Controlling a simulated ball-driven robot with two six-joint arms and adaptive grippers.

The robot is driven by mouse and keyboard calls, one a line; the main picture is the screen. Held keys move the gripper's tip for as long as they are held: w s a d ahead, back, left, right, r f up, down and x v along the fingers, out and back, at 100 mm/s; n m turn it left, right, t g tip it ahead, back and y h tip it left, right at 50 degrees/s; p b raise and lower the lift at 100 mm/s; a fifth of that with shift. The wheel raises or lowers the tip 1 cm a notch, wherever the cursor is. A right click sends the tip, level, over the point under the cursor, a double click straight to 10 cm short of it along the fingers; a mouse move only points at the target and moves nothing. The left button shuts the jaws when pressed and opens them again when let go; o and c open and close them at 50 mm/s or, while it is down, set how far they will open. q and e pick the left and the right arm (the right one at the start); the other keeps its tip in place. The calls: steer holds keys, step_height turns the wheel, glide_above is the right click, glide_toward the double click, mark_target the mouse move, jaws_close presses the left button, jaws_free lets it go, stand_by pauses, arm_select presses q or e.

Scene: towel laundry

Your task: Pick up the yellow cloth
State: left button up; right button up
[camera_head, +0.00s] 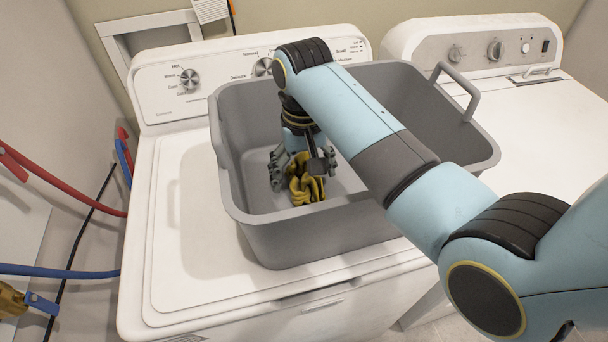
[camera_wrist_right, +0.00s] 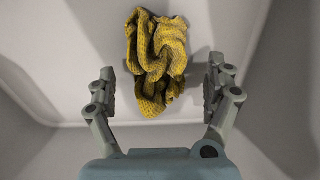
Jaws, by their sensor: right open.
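The yellow cloth (camera_head: 305,182) lies crumpled on the floor of the grey basket (camera_head: 320,244). In the right wrist view the cloth (camera_wrist_right: 157,62) sits ahead of and between the spread fingers. My right gripper (camera_head: 301,168) reaches down into the basket over the cloth and partly hides it. In the right wrist view my right gripper (camera_wrist_right: 164,88) is open, with a gap on both sides of the cloth. My left gripper is not in view.
The basket stands on a white washing machine (camera_head: 170,240), with its walls around my right gripper. A second white machine (camera_head: 550,120) stands to the right. Red hoses (camera_head: 75,197) and blue hoses (camera_head: 60,272) run along the left wall.

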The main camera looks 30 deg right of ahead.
steer(key=shift+f, duration=0.6)
steer(key=c, duration=1.3)
steer(key=shift+r, duration=0.1)
